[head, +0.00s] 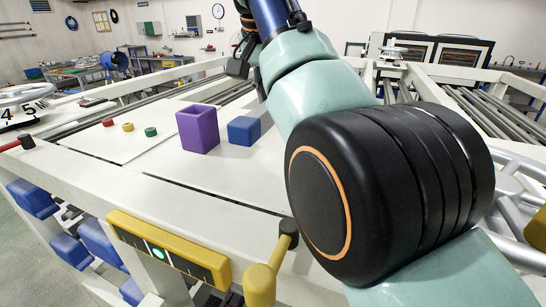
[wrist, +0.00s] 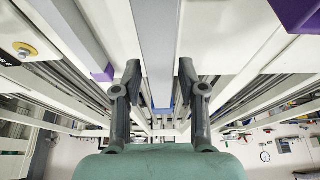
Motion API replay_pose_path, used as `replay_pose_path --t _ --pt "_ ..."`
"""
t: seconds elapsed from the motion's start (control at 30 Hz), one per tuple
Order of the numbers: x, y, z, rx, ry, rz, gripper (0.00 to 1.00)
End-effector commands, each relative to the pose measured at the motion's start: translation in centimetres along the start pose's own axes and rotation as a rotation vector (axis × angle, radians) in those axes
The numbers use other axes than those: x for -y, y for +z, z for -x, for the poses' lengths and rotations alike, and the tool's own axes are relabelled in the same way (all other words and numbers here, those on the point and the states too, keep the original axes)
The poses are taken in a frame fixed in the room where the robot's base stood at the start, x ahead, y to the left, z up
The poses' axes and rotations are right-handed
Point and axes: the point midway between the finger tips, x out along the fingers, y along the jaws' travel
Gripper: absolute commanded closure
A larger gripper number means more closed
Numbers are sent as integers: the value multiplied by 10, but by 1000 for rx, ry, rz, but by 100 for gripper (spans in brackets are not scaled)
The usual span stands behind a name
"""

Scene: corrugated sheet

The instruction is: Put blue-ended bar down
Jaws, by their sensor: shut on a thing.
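In the wrist view, a long grey bar with a blue end (wrist: 154,45) runs from the top edge down between the two dark fingers of my gripper (wrist: 159,70). The blue end lies just past the fingers, low in the gap. My gripper is shut on this bar; the exact contact of the fingers is hard to see. The bar's other end is out of frame.
Small red, yellow and green pieces (head: 128,127) sit to the left. Another grey bar with a purple end (wrist: 80,38) lies left of the gripper in the wrist view.

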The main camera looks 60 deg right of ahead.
Motion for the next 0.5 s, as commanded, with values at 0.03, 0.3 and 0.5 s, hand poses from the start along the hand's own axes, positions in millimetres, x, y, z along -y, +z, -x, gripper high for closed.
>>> replay_pose_path --t 0.03,0.3,0.5 --pt "0 9 -22 -2 -1 -1 100" --pt "0 12 -30 -3 -2 -1 100" --pt "0 25 -61 -2 -1 0 100"
